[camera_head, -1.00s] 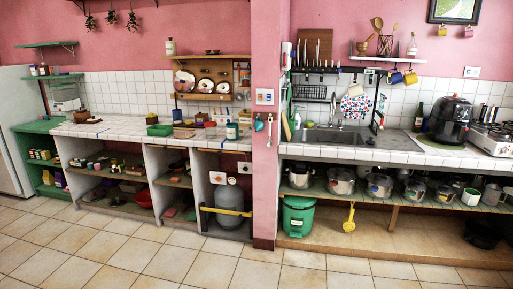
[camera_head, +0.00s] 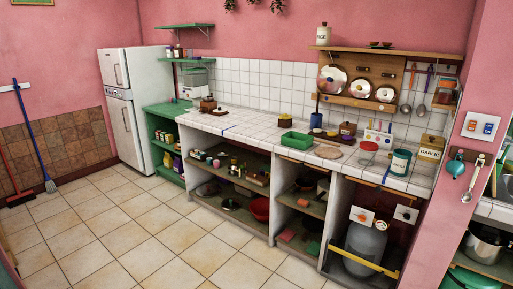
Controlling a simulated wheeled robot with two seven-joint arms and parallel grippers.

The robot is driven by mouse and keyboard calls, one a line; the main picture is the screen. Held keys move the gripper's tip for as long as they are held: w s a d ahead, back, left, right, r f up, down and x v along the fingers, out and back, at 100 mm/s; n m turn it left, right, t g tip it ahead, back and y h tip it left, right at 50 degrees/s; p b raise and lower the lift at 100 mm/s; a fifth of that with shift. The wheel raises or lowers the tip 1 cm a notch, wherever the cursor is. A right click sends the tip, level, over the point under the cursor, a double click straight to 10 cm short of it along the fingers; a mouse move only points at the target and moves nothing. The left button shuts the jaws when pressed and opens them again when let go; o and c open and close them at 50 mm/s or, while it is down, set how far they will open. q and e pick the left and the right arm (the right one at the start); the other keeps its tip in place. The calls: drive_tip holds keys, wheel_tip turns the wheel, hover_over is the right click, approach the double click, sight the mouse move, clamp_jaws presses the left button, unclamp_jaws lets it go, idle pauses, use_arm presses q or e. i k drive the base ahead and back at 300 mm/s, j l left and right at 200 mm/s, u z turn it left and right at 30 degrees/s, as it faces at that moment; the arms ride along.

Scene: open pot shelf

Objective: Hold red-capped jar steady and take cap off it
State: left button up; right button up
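Neither of my grippers shows in the head view. I cannot pick out a red-capped jar for certain at this distance. Small jars (camera_head: 174,52) stand on the lower green wall shelf (camera_head: 196,61) above the left end of the counter; their caps are too small to tell. Several small jars and packets (camera_head: 235,170) sit on the open shelf under the tiled counter (camera_head: 255,131), also too small to make out.
A white fridge (camera_head: 126,115) stands at the left, beside a green shelf unit (camera_head: 168,140). A teal canister (camera_head: 400,162), a garlic box (camera_head: 431,148) and a green tray (camera_head: 297,141) stand on the counter. A gas cylinder (camera_head: 365,242) is below. The tiled floor (camera_head: 140,225) is clear.

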sight(366, 158)
drive_tip(key=i+j+z, duration=0.15)
drive_tip(key=i, duration=0.3)
drive_tip(key=i+z, duration=0.1)
drive_tip(key=i, duration=0.35)
drive_tip(key=i+j+z, duration=0.15)
drive_tip(key=i, duration=0.3)
drive_tip(key=i+j+z, duration=0.1)
drive_tip(key=i+j, duration=0.2)
drive_tip(key=i, duration=0.15)
